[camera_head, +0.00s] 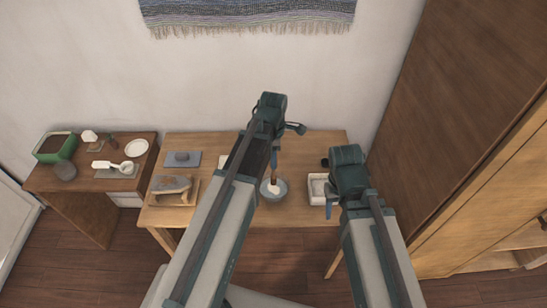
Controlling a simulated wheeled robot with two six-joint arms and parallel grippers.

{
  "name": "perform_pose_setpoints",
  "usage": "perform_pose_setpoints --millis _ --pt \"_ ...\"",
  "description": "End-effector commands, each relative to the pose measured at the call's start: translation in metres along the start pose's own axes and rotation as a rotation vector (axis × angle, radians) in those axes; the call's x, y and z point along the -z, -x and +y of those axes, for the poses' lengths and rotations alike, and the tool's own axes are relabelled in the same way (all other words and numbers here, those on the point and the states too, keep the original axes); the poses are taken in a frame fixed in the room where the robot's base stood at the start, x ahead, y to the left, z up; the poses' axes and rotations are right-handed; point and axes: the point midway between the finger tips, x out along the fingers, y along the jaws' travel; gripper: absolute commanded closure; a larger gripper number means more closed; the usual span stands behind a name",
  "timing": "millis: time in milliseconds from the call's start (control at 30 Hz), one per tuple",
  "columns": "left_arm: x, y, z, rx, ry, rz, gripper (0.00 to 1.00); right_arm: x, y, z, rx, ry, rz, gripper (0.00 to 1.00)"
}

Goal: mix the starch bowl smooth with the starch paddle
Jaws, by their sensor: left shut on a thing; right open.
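The starch bowl (282,196), grey with white contents, stands on the table. The starch paddle (274,176) is a thin brown stick that reaches down into the bowl, with its lower end at the white contents. My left gripper (274,160) is above the bowl, shut on the paddle's upper part and partly hidden behind my arm. My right gripper (329,207) is open and empty, to the right of the bowl, in front of a white tray. How smooth the starch is cannot be made out.
The white tray (313,200) lies right of the bowl on the wooden table (320,143). A board with a grey brush-like thing (172,184) and a grey slab (182,159) lie left. A side table (55,180) holds a green box, a plate and small items. A tall wooden cabinet (460,120) stands right.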

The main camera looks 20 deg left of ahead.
Motion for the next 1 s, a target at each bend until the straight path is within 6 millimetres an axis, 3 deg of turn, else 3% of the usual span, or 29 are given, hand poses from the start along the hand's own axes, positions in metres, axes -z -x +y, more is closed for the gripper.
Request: perform_pose_setpoints --millis 600,1000 --pt "0.0 -0.058 0.0 0.0 0.0 0.0 1.0 0.003 -0.057 -0.005 0.0 -0.002 0.0 0.5" --pt "0.0 -0.069 0.0 0.0 0.0 0.0 1.0 0.004 -0.069 -0.007 0.0 -0.002 0.0 0.5"
